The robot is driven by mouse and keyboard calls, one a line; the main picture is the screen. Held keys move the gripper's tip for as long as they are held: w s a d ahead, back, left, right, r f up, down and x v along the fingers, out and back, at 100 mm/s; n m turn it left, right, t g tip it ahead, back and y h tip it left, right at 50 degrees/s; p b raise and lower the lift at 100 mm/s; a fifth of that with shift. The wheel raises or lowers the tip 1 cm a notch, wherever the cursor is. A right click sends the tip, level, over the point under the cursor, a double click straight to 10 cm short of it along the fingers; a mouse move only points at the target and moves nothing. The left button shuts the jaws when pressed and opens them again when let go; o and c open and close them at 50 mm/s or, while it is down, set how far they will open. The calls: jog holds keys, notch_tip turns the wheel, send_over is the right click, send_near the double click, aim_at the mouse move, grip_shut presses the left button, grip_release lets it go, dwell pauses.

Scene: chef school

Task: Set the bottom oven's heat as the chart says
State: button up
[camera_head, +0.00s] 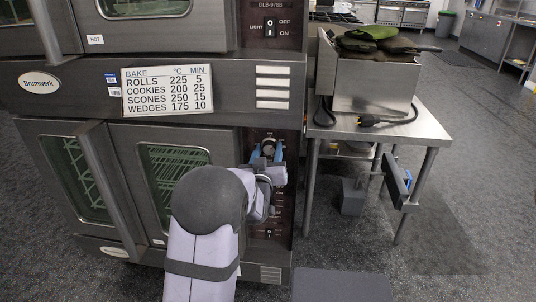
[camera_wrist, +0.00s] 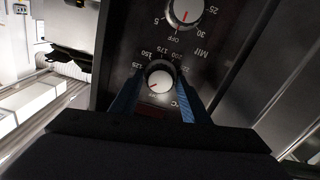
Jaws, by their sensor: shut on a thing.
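The bottom oven (camera_head: 165,150) has a dark control panel on its right side. In the wrist view, the heat knob (camera_wrist: 159,80) has a white face with a red mark pointing to the lower left; its dial shows 125, 150, 175 and 200, and the lower part is hidden. My gripper (camera_wrist: 160,88) has its blue fingers closed on either side of this knob. In the head view my gripper (camera_head: 266,159) is at the panel. The chart (camera_head: 168,90) reads rolls 225, 5; cookies 200, 25; scones 250, 15; wedges 175, 10.
A second knob, the minutes dial (camera_wrist: 186,10), sits close to the heat knob. Floor is open further right.

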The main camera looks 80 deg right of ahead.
jog(key=m+b, duration=0.1)
jog(key=m, duration=0.4)
jog(key=shift+s+f+m, duration=0.1)
jog(key=shift+m, duration=0.2)
jog(key=m+b, duration=0.1)
jog(key=m, duration=0.3)
jog(key=m+b, duration=0.1)
jog(key=m, duration=0.4)
jog(key=shift+s, duration=0.1)
jog(key=m, duration=0.4)
jog(key=shift+f+m+b, duration=0.1)
jog(key=shift+m+b, duration=0.2)
jog(key=shift+b, duration=0.05)
jog(key=m, duration=0.6)
jog(key=shift+f, duration=0.1)
jog(key=m, duration=0.5)
jog(key=shift+m, duration=0.4)
jog(key=m+p, duration=0.2)
jog(key=m, duration=0.1)
jog(key=shift+p, duration=0.35)
jog(key=m+p, duration=0.1)
jog(key=p, duration=0.2)
jog(key=shift+m, duration=0.4)
jog(key=shift+p, duration=0.6)
